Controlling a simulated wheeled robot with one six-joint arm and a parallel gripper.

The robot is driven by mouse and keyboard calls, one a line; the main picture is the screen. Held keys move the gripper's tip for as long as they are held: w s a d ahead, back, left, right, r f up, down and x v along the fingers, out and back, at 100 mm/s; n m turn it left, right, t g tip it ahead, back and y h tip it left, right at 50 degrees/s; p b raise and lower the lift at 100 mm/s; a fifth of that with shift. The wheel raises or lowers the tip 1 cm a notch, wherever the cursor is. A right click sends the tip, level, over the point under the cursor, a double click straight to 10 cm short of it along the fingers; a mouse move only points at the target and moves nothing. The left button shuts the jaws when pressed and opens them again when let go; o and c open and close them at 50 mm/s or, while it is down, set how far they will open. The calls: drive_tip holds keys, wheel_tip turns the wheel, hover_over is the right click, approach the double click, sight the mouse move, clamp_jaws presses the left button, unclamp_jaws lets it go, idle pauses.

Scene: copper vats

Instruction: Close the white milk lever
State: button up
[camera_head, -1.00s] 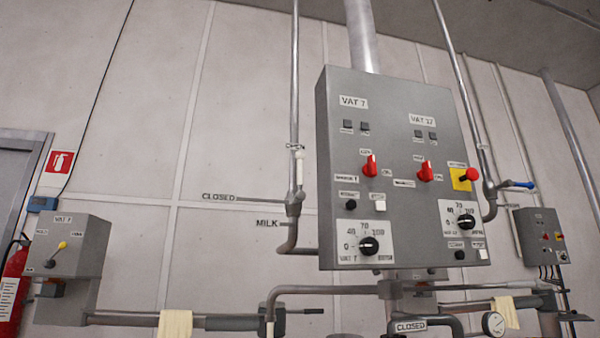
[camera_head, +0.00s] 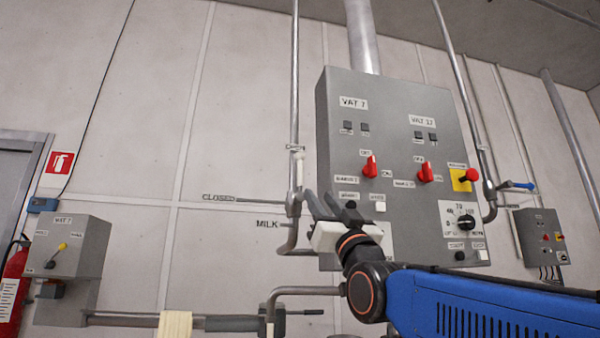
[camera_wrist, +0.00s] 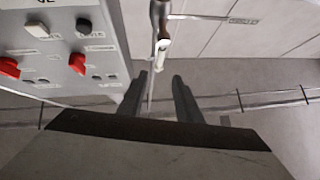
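The white milk lever (camera_head: 299,166) stands upright on the valve of the thin vertical pipe, left of the VAT 7 panel. Its tip is just below a small label that seems to read OPEN (camera_head: 295,147). A CLOSED label (camera_head: 218,197) with a grey line lies to the valve's left. My gripper (camera_head: 322,203) is open and empty, just right of and below the lever. In the wrist view the fingers (camera_wrist: 160,82) are apart, and the white lever (camera_wrist: 163,46) shows beyond them, roughly in line with their gap. I see no contact.
The grey control panel (camera_head: 390,120) with red switches is close to my gripper's right. The MILK label (camera_head: 268,223) is below the valve.

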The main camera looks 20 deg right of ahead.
sight(302, 173)
drive_tip(key=x, duration=1.6)
clamp_jaws()
